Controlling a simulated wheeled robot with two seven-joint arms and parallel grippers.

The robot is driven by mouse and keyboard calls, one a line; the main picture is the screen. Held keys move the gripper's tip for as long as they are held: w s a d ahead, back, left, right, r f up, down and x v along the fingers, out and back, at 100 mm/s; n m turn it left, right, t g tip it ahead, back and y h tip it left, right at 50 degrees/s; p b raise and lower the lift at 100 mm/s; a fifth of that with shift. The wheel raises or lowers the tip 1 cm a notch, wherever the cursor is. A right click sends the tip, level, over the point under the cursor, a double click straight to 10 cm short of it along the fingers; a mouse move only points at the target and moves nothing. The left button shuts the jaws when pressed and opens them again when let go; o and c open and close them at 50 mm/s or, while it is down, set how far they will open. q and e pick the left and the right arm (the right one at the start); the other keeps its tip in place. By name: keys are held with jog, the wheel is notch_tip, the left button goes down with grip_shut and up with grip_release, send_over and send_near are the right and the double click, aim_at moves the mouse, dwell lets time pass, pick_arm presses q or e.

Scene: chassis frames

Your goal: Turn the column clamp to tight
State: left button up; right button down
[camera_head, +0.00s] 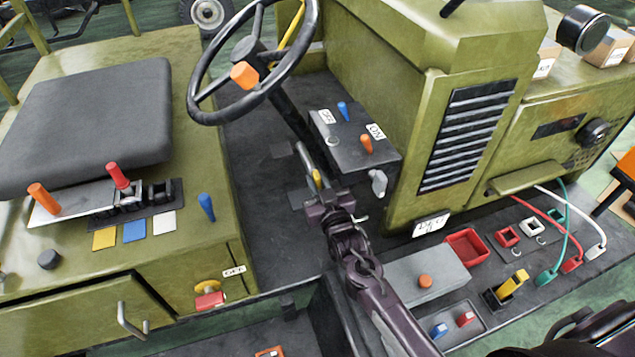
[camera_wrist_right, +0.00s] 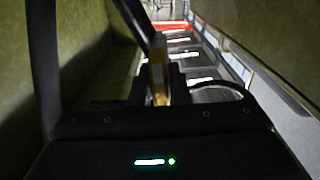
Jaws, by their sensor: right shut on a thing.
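The steering column (camera_head: 292,124) slopes down from the black steering wheel (camera_head: 196,98), which has an orange knob (camera_head: 244,75). A small yellow-orange lever (camera_head: 317,179), apparently the column clamp's handle, shows low beside the column. My right gripper (camera_head: 316,188) reaches in from the bottom right and is shut on this lever. In the right wrist view the lever (camera_wrist_right: 158,82) is a thin upright strip between the dark fingers. My left gripper is not in view.
The black seat (camera_head: 90,120) is at left. A grey case (camera_head: 425,276) and cables lie at right. The floor left of my gripper is clear.

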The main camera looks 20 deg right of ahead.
jog(key=shift+f+m, duration=0.15)
jog(key=shift+m, duration=0.35)
jog(key=c, duration=1.4)
grip_release()
jog(key=shift+s, duration=0.1)
jog(key=shift+s, duration=0.3)
jog(key=s+b, duration=0.2)
jog(key=s, duration=0.5)
jog(key=shift+d, duration=0.15)
jog(key=shift+s, duration=0.1)
